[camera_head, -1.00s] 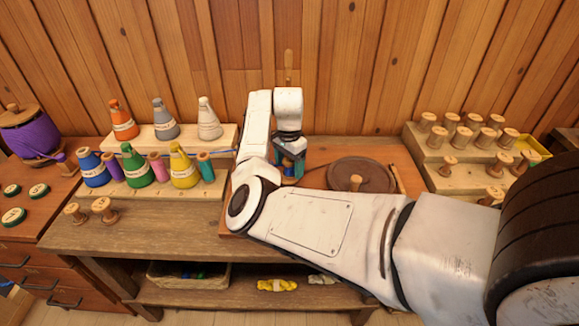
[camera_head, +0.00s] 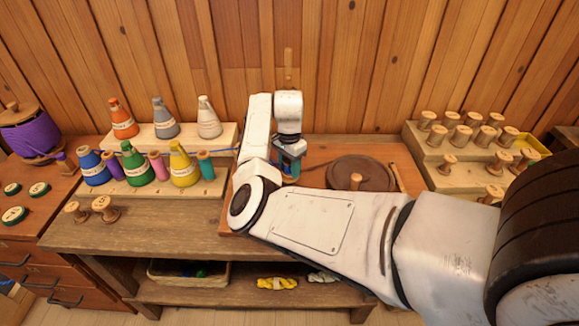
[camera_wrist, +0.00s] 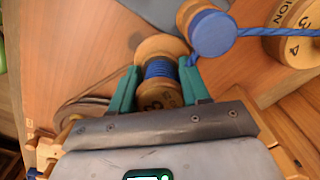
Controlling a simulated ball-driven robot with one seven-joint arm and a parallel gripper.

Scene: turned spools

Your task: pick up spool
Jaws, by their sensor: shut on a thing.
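In the wrist view, a wooden spool (camera_wrist: 158,68) wound with blue yarn stands between the two teal fingers of my gripper (camera_wrist: 160,85). The fingers are shut on it, one on each side. A second blue-topped spool (camera_wrist: 210,32) is close beside it, with a blue strand running off to the right. In the head view, my gripper (camera_head: 289,165) is low over the work table, left of the brown disc. My own arm and wrist hide most of the held spool there.
The brown round disc (camera_head: 350,176) with a wooden peg lies right of my gripper. Tiered wooden racks of bare spools (camera_head: 450,159) stand further right. A stepped shelf (camera_head: 160,135) with coloured cones stands left.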

